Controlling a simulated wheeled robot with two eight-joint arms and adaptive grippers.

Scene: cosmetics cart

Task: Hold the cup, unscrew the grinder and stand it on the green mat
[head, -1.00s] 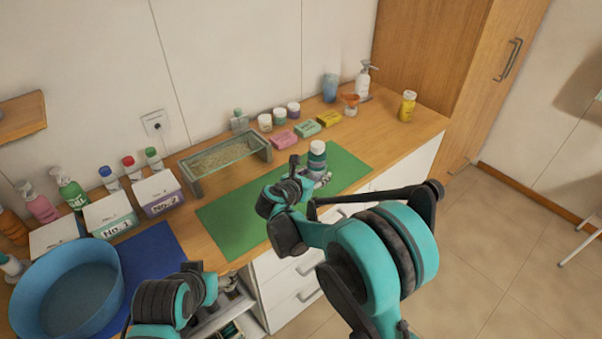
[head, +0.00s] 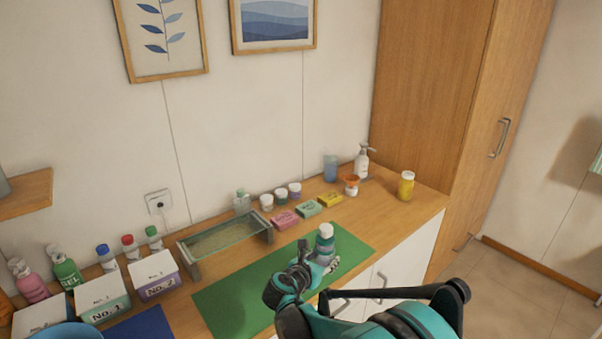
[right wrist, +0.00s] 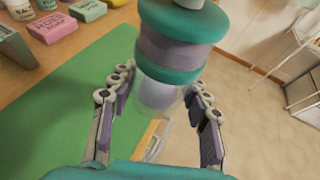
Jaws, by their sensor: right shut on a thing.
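The grinder (head: 325,236), with teal bands around a grey-purple middle, stands upright over the green mat (head: 235,305). In the right wrist view the grinder (right wrist: 178,50) sits on top of the clear cup (right wrist: 158,94). My right gripper (head: 324,263) is shut on the cup; in the right wrist view its fingers (right wrist: 160,90) lie on both sides of it. The cup's bottom is hidden, so I cannot tell if it touches the mat. My left gripper is not in view.
Pink (head: 285,220), green (head: 308,207) and yellow (head: 330,199) boxes lie behind the mat. A glass-topped rack (head: 225,238) stands at its back left. Labelled bins (head: 157,289) and bottles stand at left. A yellow jar (head: 406,186) is at right. The mat's left part is clear.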

